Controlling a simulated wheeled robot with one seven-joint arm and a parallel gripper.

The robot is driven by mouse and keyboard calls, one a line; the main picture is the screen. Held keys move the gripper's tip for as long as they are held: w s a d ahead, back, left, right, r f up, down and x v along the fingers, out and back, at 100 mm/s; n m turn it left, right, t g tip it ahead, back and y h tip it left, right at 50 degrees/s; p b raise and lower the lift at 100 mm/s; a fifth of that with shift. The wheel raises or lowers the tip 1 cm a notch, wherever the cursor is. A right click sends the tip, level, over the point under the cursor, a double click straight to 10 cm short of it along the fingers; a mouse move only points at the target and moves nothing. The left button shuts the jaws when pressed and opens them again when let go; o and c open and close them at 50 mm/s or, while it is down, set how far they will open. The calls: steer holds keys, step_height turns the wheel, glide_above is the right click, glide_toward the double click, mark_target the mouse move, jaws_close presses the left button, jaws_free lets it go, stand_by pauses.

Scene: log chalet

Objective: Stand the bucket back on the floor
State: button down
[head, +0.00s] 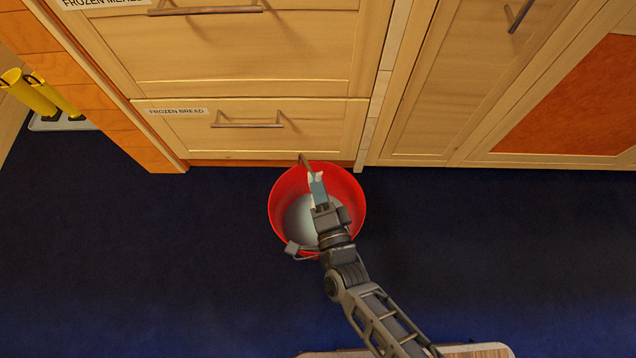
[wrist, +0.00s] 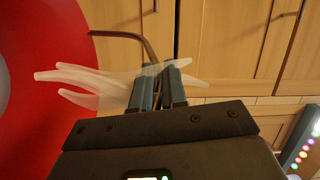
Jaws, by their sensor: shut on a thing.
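The red bucket (head: 352,200) is in the middle of the head view, in front of the cabinets, with its open mouth and pale inner bottom facing the camera. In the wrist view its red wall (wrist: 70,130) fills the left side. My gripper (head: 316,178) reaches over the bucket, its tips near the far rim. In the wrist view my gripper (wrist: 158,82) is shut at the end of a thin brown bar, the bucket's handle (wrist: 130,35). Pale finger-like pieces stick out beside the jaws. I cannot tell whether the bucket's base touches the floor.
Wooden drawers (head: 235,80) stand just beyond the bucket, with a bar handle (head: 248,125) on the lower one. Dark blue floor (head: 480,240) is clear on both sides. Yellow boots (head: 40,95) stand on a tray at the upper left. A wooden edge (head: 470,350) shows at the bottom.

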steer(key=shift+w+r, duration=0.15)
steer(key=shift+r, duration=0.05)
steer(key=c, duration=1.6)
jaws_free()
steer(key=shift+f, duration=0.3)
steer(key=o, duration=0.4)
steer(key=shift+s, duration=0.2)
steer(key=shift+o, duration=0.2)
steer(key=shift+r, duration=0.1)
steer(key=shift+s, duration=0.15)
steer(key=p+v, duration=0.2)
steer(key=v, duration=0.9)
steer(key=shift+s+d, duration=0.15)
steer(key=shift+s, duration=0.15)
